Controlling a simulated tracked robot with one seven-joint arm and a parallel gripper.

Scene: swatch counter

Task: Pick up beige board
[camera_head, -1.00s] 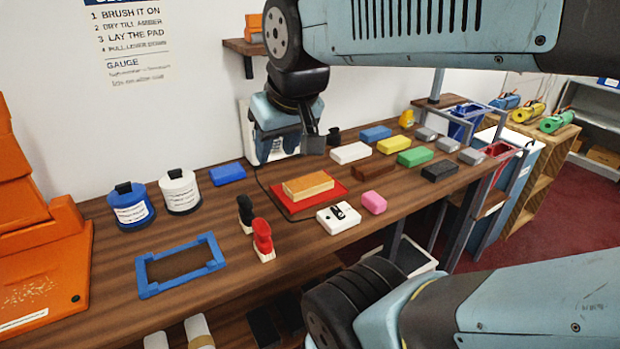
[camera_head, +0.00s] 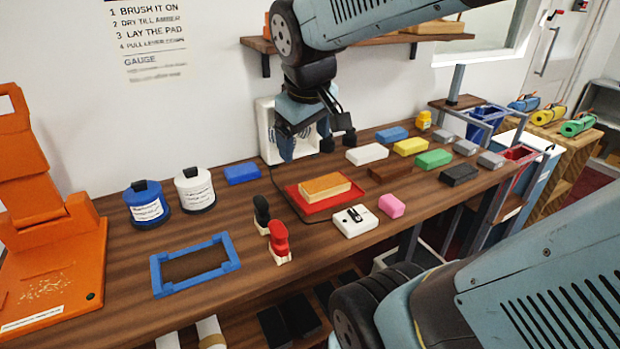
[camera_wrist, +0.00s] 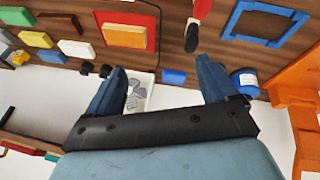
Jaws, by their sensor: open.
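The beige board (camera_head: 325,187), a flat tan block, lies on a red pad (camera_head: 330,205) on the wooden counter. It also shows at the top of the wrist view (camera_wrist: 124,36), on the red pad. My gripper (camera_head: 305,150) hangs above the back of the counter, in front of the wall and behind the board in the head view. In the wrist view its two blue fingers (camera_wrist: 160,64) are spread wide with nothing held between them. The board lies beyond the left finger there, apart from it.
Several coloured blocks fill the right side. Blue and white jars and a blue frame (camera_head: 195,264) are at the left.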

